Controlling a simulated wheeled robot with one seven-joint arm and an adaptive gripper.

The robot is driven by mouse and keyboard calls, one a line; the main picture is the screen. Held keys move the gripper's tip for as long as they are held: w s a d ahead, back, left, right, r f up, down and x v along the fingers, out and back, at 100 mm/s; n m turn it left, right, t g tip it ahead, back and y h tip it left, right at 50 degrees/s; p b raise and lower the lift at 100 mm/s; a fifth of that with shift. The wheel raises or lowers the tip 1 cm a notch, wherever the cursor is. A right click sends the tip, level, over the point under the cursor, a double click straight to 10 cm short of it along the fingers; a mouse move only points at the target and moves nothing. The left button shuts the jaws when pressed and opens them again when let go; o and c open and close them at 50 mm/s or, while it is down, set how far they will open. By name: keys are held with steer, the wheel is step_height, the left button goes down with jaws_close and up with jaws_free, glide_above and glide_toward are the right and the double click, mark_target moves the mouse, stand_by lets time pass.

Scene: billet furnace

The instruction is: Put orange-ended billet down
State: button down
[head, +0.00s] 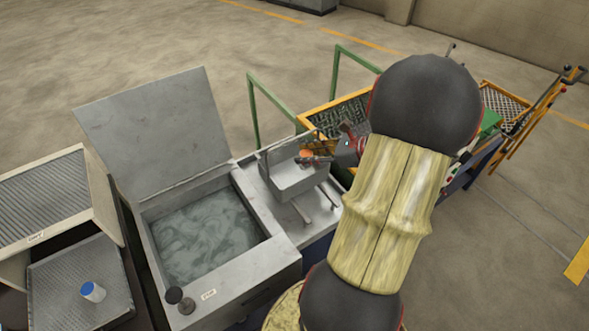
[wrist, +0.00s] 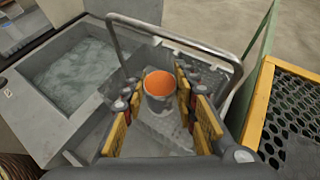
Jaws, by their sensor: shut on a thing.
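The orange-ended billet (wrist: 159,84) is a short grey cylinder with an orange end facing the wrist camera. My gripper (wrist: 161,97) is shut on it, with one yellow-padded finger on each side. In the head view my gripper (head: 325,153) and the billet's orange end (head: 306,153) show at the far right side of a grey metal basket (head: 284,183). In the wrist view the billet is over the basket's perforated floor, within its handle and walls (wrist: 205,52). I cannot tell whether its lower end touches the floor.
A water-filled tank (head: 208,238) with a raised lid (head: 150,135) stands left of the basket. A yellow-framed mesh tray (wrist: 262,95) and green rails (head: 254,110) are close by the basket.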

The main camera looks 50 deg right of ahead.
mark_target(301, 152)
steer(key=w, duration=0.2)
steer(key=w+a+f+b, duration=0.1)
steer(key=w, duration=0.1)
steer(key=shift+s+f+b, duration=0.15)
steer(key=shift+f+b, duration=1.15)
steer(key=shift+f, duration=1.65)
steer(key=shift+f, duration=0.15)
steer(key=c, duration=1.4)
jaws_free()
steer(key=shift+r, duration=0.2)
steer(key=p+v, duration=0.4)
steer(key=v, duration=0.8)
